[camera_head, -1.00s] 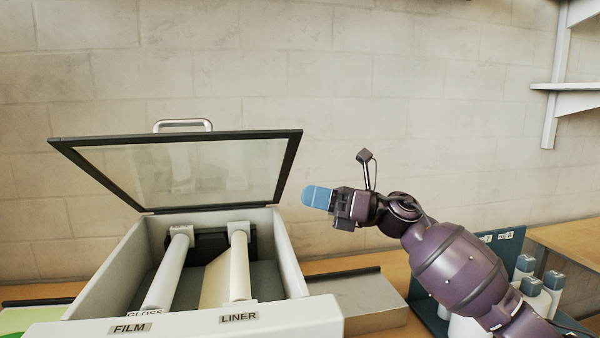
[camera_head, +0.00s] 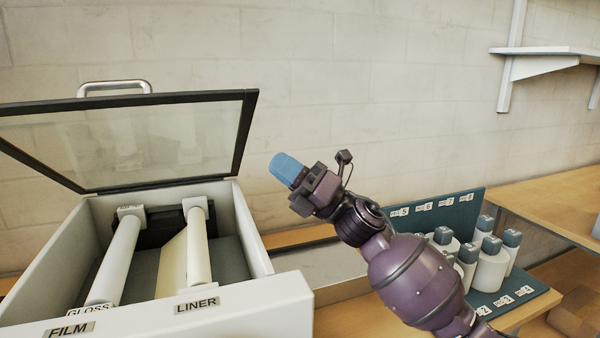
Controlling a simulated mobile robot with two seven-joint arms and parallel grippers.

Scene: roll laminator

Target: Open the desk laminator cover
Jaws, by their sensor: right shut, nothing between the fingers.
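The laminator (camera_head: 262,262) stands at the lower left, a white box with its top open. Its cover (camera_head: 241,142), a clear pane in a dark frame with a metal handle (camera_head: 113,87) on its far edge, stands raised at the back and leans away. Inside are two pale rolls, over labels reading FILM and LINER. My right gripper (camera_head: 286,168), with blue fingertips, is shut and empty. It is in the air to the right of the cover, apart from it. My left gripper is not in view.
A teal rack (camera_head: 450,206) with numbered labels and several white bottles (camera_head: 489,268) with blue-grey caps stands right of my right arm. A grey metal surface (camera_head: 325,264) lies beside the laminator. A white wall shelf (camera_head: 545,62) is at the upper right.

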